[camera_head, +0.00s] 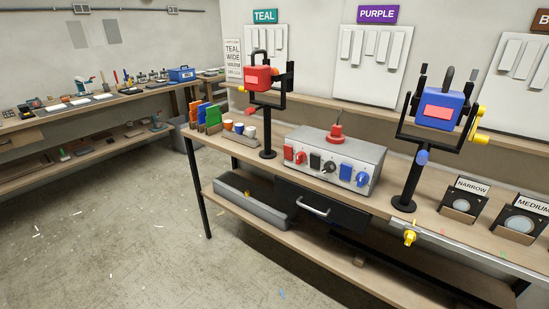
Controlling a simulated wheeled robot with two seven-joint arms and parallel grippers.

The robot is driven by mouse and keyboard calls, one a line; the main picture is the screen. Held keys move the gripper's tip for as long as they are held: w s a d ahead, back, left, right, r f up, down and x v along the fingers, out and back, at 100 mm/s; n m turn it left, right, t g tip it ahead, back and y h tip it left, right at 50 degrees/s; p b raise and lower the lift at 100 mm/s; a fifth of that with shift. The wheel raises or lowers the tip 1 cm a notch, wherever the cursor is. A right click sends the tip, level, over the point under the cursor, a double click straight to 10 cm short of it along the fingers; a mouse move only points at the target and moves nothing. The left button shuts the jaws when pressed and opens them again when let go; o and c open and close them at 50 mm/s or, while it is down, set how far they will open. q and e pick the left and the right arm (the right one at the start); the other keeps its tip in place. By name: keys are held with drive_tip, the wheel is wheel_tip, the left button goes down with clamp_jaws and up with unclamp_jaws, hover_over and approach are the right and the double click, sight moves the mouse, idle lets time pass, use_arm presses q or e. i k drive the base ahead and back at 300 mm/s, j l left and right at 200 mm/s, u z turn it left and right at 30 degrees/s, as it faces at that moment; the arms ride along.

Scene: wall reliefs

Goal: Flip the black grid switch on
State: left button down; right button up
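A grey switch box (352,150) stands on the workbench in the middle of the view. Its front face carries a row of switches: two red (288,153) on the left, two black in the middle, two blue (346,172) on the right. The left black switch (315,162) looks like a dark block. The right black switch (328,167) seems to have a small lever or knob. Their exact positions, on or off, are too small to tell. Neither of my grippers is in view.
A red knob (336,133) sits on top of the box. Stands holding a red block (257,78) and a blue block (438,110) flank it. Cups (239,128) are to the left, and a drawer with a handle (313,209) is below. Open floor (110,230) lies at the left.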

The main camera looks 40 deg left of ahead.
sight(315, 159)
drive_tip(key=u, duration=0.8)
